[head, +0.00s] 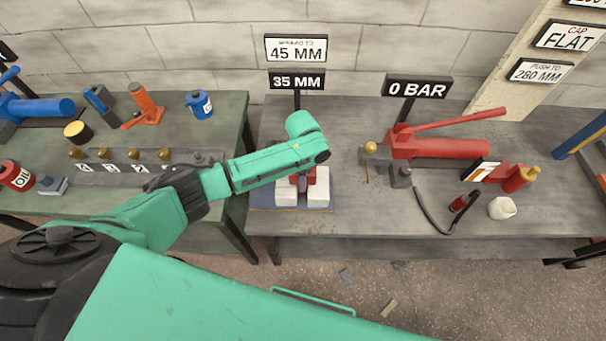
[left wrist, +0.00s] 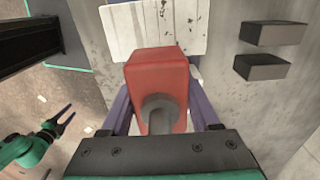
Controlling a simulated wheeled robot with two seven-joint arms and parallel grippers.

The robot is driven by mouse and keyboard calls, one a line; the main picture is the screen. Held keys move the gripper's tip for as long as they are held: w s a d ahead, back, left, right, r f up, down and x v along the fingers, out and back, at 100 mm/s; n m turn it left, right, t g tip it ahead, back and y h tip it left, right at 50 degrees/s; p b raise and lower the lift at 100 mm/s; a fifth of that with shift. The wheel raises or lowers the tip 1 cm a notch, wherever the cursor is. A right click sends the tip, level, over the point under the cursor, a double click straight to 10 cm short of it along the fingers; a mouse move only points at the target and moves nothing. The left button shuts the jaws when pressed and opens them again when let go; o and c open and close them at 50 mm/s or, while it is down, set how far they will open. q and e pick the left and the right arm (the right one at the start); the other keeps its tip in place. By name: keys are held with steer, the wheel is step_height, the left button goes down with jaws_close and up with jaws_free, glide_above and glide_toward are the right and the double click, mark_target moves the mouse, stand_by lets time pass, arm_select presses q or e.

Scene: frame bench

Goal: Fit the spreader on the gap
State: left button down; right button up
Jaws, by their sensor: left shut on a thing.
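The red spreader (left wrist: 160,75) with a grey round stub is in my left gripper (left wrist: 160,110), which is shut on it. In the head view my left gripper (head: 303,178) is largely hidden by its own arm, and only a bit of red shows between two white blocks (head: 318,188) (head: 286,193) on a blue base (head: 290,208). In the left wrist view a white block (left wrist: 150,28) is just beyond the spreader; contact cannot be told. My right gripper (left wrist: 66,114) shows small at lower left, fingers apart and empty.
Behind the blocks are a 45 MM sign (head: 296,48) and a 35 MM sign (head: 297,82). A red pump (head: 445,147) stands to the right under a 0 BAR sign (head: 417,88), with a dark hose (head: 432,218). The left bench (head: 222,130) holds several tools.

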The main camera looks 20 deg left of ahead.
arm_select(q)
steer(key=shift+f+b, duration=0.65)
steer(key=shift+f, duration=0.3)
steer(key=shift+c, duration=0.2)
jaws_free()
steer(key=shift+s+f, duration=0.1)
steer(key=shift+s, duration=0.05)
step_height(320, 180, up, 15)
steer(key=shift+f+b, duration=0.1)
steer(key=shift+b, duration=0.35)
